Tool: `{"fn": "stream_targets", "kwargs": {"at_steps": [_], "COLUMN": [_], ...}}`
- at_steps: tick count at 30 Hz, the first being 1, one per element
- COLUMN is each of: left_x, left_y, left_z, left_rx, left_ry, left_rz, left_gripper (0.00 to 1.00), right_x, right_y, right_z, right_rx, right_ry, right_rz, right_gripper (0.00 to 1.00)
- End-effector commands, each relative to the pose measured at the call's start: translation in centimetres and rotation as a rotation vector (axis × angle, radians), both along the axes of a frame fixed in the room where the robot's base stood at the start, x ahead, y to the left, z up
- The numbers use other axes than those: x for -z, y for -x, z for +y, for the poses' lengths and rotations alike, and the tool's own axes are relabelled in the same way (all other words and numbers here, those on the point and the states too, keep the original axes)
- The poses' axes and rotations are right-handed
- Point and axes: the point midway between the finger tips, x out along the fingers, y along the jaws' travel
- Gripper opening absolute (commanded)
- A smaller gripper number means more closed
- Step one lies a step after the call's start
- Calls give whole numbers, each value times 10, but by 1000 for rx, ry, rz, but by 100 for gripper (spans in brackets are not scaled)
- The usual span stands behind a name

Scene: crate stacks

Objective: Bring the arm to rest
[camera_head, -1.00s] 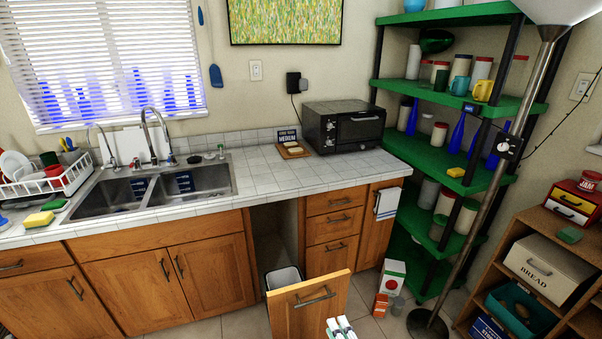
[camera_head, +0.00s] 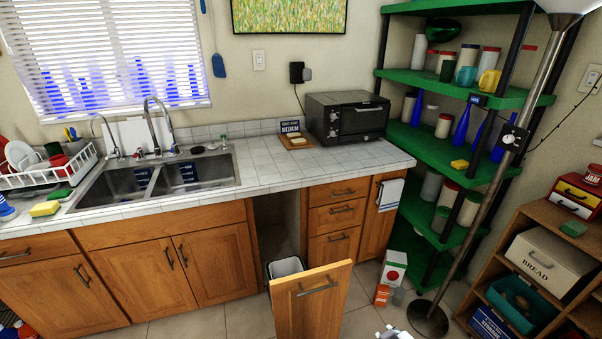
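A small white and dark piece of what looks like my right gripper (camera_head: 393,332) shows at the bottom edge, right of the pulled-out cabinet front. Most of it is cut off by the frame, so its fingers cannot be judged. Nothing can be seen held in it. My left gripper is not in view. The wooden pull-out front (camera_head: 312,301) stands open from the lower cabinets, with a white-rimmed bin (camera_head: 286,267) behind it.
The tiled counter (camera_head: 262,166) holds a sink (camera_head: 130,184), a dish rack (camera_head: 72,170) and a black toaster oven (camera_head: 347,119). At right stand green shelves (camera_head: 432,148), a lamp pole (camera_head: 484,190) and a wooden shelf unit (camera_head: 535,232). A carton (camera_head: 394,267) stands on the floor.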

Motion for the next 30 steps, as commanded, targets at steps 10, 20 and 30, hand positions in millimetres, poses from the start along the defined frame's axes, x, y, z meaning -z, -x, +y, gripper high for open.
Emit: {"fn": "stream_targets", "kwargs": {"at_steps": [10, 20, 30], "left_x": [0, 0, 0], "left_y": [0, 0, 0], "left_z": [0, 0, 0], "left_rx": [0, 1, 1], "left_ry": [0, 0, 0], "left_rz": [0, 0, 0], "left_gripper": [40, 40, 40], "right_x": [-1, -5, 13], "right_y": [42, 65, 69], "right_z": [0, 4, 7], "right_rx": [176, 246, 270], "right_ry": [-192, -274, -299], "right_rz": [206, 310, 357], "right_gripper": [19, 19, 19]}}
